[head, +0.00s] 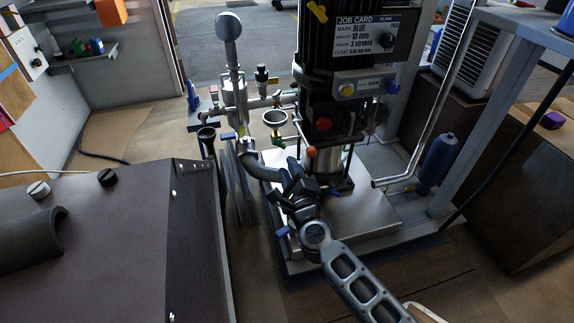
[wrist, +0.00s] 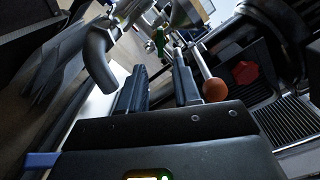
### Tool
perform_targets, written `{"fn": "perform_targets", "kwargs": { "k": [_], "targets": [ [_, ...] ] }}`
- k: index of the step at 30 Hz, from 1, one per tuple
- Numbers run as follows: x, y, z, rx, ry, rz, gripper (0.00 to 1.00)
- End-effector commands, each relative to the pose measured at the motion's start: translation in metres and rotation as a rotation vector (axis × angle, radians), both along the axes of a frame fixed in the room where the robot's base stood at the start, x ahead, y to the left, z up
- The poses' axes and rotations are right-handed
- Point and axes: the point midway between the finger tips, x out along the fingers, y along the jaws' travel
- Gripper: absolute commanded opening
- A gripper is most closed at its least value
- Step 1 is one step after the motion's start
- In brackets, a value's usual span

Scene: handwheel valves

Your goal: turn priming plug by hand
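A red faceted knob (head: 325,124) sits on the front of the black pump; it may be the priming plug, but no label shows. It also shows in the wrist view (wrist: 245,72), right of my fingers. An orange ball (head: 311,152) on a thin metal rod is just below it; in the wrist view the ball (wrist: 214,90) is close beside my right finger. My gripper (head: 296,172) is in front of the pump's lower part. In the wrist view its two fingers (wrist: 157,80) are apart with nothing between them. Whether a finger touches the rod, I cannot tell.
A grey curved pipe (head: 262,168) is just left of my gripper. A small cup (head: 275,117) with a green-handled valve (wrist: 159,42) stands behind. A brown bench (head: 110,230) is at left. A blue bottle (head: 437,160) and frame post are at right.

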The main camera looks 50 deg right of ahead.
Motion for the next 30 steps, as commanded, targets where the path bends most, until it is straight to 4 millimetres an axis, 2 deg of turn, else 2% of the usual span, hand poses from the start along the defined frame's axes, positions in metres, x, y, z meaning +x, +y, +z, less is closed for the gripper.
{"fn": "perform_targets", "kwargs": {
  "k": [23, 30],
  "targets": [
    [0.064, -0.043, 0.000, -0.004, -0.001, 0.001, 0.32],
    [0.064, -0.044, 0.001, -0.004, 0.002, 0.001, 0.32]
  ]
}}
